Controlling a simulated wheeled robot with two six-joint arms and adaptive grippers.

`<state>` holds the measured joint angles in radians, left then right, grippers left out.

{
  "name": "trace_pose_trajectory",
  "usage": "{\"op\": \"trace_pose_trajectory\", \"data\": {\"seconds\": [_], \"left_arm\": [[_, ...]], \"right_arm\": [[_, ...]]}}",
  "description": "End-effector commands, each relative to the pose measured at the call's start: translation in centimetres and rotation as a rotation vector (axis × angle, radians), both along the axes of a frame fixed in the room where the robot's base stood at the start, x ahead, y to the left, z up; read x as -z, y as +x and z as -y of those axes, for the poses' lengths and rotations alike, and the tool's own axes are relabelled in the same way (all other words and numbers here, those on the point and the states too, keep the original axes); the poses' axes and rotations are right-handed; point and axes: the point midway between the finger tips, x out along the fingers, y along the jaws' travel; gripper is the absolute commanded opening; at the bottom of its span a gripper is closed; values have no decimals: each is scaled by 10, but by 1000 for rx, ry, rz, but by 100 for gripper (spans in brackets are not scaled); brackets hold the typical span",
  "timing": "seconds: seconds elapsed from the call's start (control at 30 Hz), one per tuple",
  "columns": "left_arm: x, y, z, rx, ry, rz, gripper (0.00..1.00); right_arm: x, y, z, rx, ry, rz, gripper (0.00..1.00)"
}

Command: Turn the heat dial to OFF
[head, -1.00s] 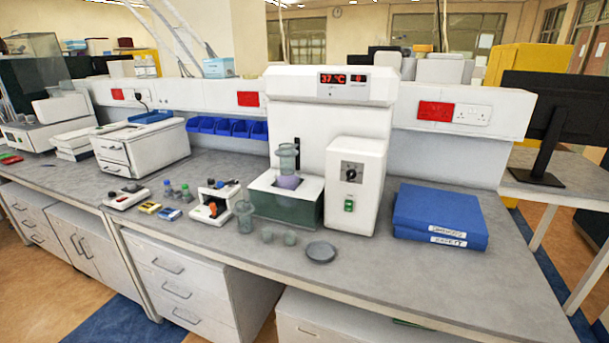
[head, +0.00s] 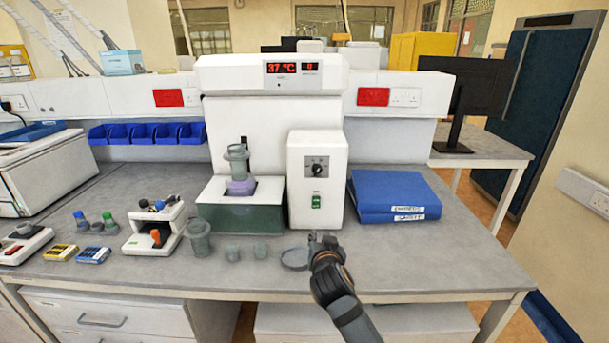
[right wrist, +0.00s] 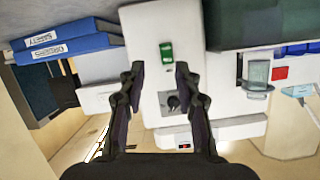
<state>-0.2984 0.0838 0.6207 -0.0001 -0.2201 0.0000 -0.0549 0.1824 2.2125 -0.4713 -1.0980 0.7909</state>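The heat dial (head: 317,170) is a small black knob on a grey plate on the front of a white control box (head: 301,207). The setting it points to is too small to read. A green switch (head: 316,202) sits below it. My right gripper (head: 322,239) is in front of and below the box, apart from the dial. In the right wrist view the right gripper (right wrist: 160,72) is open and empty. That view is turned upside down, with the dial (right wrist: 173,102) between the fingers and the green switch (right wrist: 166,53) above it. My left gripper is not in view.
Beside the box stand a green-based unit (head: 240,219) holding a clear vessel (head: 237,160) and blue binders (head: 392,196). A grey dish (head: 295,259), small cups and a beaker (head: 198,238) lie near the front edge. A red display (head: 279,69) above reads 37 °C.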

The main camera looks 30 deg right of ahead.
Motion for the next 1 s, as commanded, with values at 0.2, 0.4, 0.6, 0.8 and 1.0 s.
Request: {"op": "trace_pose_trajectory", "data": {"seconds": [0.2, 0.4, 0.6, 0.8, 1.0], "left_arm": [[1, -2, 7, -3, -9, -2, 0], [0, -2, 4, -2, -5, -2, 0], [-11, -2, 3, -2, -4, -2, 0], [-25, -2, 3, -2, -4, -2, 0], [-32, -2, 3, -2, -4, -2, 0]], "right_arm": [[-98, 37, 18, 72, 32, 350, 33], [-116, 42, 21, 79, 41, 415, 33], [-119, 64, 35, 80, 37, 413, 33], [-119, 101, 57, 80, 39, 412, 33], [-117, 125, 71, 79, 40, 411, 33]]}}
